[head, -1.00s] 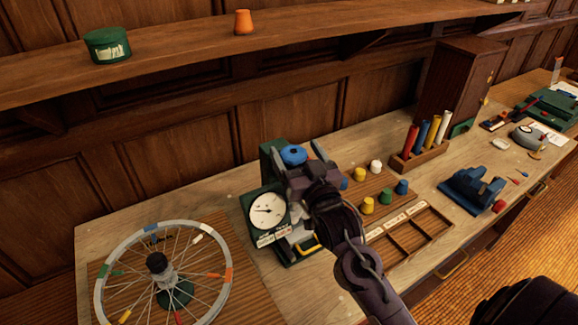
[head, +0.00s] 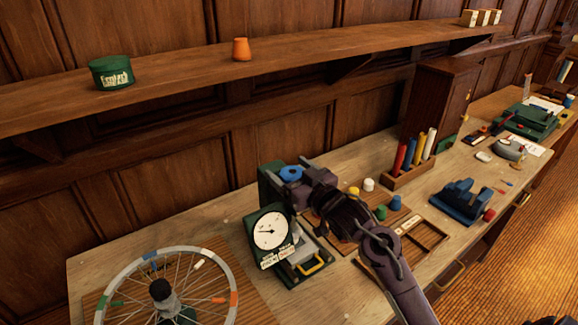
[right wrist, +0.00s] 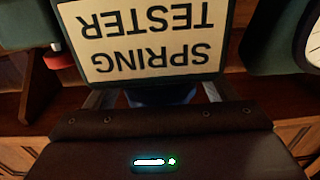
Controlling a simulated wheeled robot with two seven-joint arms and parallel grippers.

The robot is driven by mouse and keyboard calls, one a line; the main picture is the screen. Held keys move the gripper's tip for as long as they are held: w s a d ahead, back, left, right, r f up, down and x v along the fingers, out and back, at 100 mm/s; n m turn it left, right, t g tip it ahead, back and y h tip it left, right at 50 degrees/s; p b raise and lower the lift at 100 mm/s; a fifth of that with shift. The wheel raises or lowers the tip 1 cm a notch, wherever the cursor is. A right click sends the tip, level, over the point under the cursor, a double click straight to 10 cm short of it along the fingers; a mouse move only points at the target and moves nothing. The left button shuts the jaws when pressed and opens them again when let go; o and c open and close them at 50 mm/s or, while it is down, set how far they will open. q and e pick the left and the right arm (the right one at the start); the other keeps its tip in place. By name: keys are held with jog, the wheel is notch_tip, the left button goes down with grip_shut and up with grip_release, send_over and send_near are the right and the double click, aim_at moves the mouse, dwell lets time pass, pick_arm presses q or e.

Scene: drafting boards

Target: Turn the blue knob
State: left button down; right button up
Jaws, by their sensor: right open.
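The blue knob (head: 291,173) sits on top of the green spring tester (head: 268,187), which has a white dial and stands on the bench. My right gripper (head: 296,172) is at the knob, its arm coming in from the lower right, with its fingers open. In the right wrist view, the knob (right wrist: 152,97) shows as a dark blue shape between the two spread fingers, mostly hidden by the gripper body. The upside-down SPRING TESTER sign (right wrist: 150,40) is just beyond. Contact with the knob cannot be told. My left gripper is out of view.
A spoked wheel (head: 232,270) stands left of the tester. Right of it are coloured knobs (head: 381,212), a sectioned tray (head: 425,238), a rack of coloured tubes (head: 408,178) and a blue block (head: 458,200). A shelf (head: 330,48) runs above the bench.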

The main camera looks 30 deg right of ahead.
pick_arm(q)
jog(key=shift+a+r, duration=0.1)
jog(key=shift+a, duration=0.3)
pick_arm(e)
jog(key=shift+w, duration=0.3)
jog(key=c, duration=1)
jog(key=shift+m+h+b, duration=0.55)
jog(key=shift+m+h, duration=0.25)
jog(key=shift+h, duration=0.3)
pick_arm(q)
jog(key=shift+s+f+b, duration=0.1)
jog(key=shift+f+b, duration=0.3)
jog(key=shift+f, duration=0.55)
pick_arm(e)
jog(key=shift+d+m+h, duration=0.2)
jog(key=shift+m+h, duration=0.6)
jog(key=shift+h, duration=0.6)
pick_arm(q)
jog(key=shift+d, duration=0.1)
pick_arm(e)
jog(key=o, duration=1)
